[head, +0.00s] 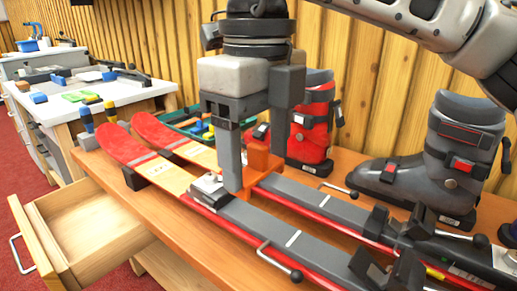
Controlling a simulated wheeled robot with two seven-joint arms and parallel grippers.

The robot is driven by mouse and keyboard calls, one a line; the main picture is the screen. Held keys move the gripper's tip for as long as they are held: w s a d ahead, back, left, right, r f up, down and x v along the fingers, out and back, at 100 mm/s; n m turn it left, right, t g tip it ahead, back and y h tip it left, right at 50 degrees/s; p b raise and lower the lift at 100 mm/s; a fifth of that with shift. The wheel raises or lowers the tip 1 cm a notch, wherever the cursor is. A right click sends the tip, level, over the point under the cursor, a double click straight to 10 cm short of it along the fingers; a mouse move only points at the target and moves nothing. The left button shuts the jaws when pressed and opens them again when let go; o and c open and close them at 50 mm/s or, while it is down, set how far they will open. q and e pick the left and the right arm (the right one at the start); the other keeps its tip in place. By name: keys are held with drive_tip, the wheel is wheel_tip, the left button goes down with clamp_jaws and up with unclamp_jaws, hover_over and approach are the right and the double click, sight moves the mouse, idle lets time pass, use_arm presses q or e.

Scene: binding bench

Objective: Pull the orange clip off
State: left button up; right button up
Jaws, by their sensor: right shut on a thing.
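My right gripper (255,168) points down over the skis in the middle of the head view, shut on the orange clip (264,160). The clip shows between the two fingers, low over the skis; the fingers hide part of it. I cannot tell whether it touches a ski. The near ski (122,147) and the far ski (160,134) have red tips and lie side by side on the bench. My left gripper is not in view.
A red boot (312,130) stands behind the gripper, and a grey boot (440,165) stands to the right. A green tray (178,113) with small items lies behind the skis. A drawer (85,240) stands open at the left front. A white-topped side table (140,95) holds tools.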

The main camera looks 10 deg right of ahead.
sight(258, 145)
drive_tip(key=shift+r+p, duration=1.1)
drive_tip(key=shift+r, duration=0.4)
